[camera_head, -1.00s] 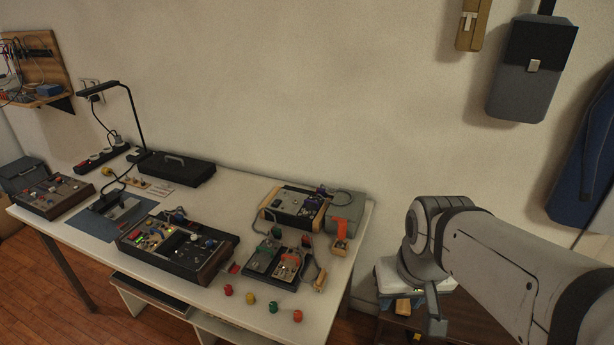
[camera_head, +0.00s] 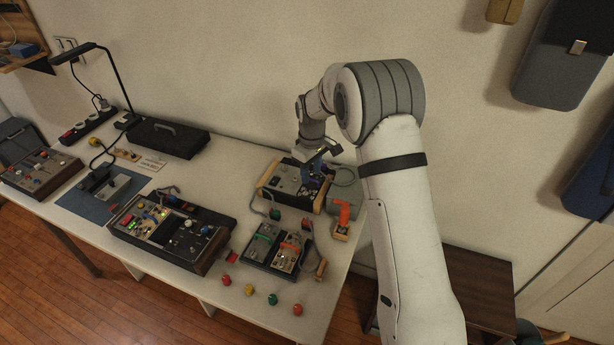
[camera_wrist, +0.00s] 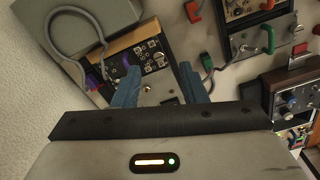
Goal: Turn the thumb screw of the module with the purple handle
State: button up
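The module (camera_head: 289,186) with purple on it is a dark box with wooden sides at the back right of the table. I cannot make out which small fitting is the thumb screw. My gripper (camera_head: 314,170) is above the module's right part and hides some of it. In the wrist view my gripper (camera_wrist: 160,84) has two blue fingers spread apart with nothing between them, over the panel.
A grey box (camera_head: 344,184) with a cable stands right of the module. A larger console (camera_head: 170,228) is to the left. Several coloured knobs lie near the front edge.

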aim_at(305, 193)
jog(key=shift+w+a+f+n, duration=0.3)
jog(key=shift+w+a+f, duration=0.55)
jog(key=shift+f, duration=0.2)
jog(key=shift+w+f, duration=0.15)
jog(key=shift+f, duration=0.15)
notch_tip(305, 193, down, 8)
jog(key=shift+r+p, duration=0.25)
jog(key=shift+p, duration=0.6)
jog(key=shift+c, duration=0.6)
jog(key=shift+w, duration=0.1)
grip_shut()
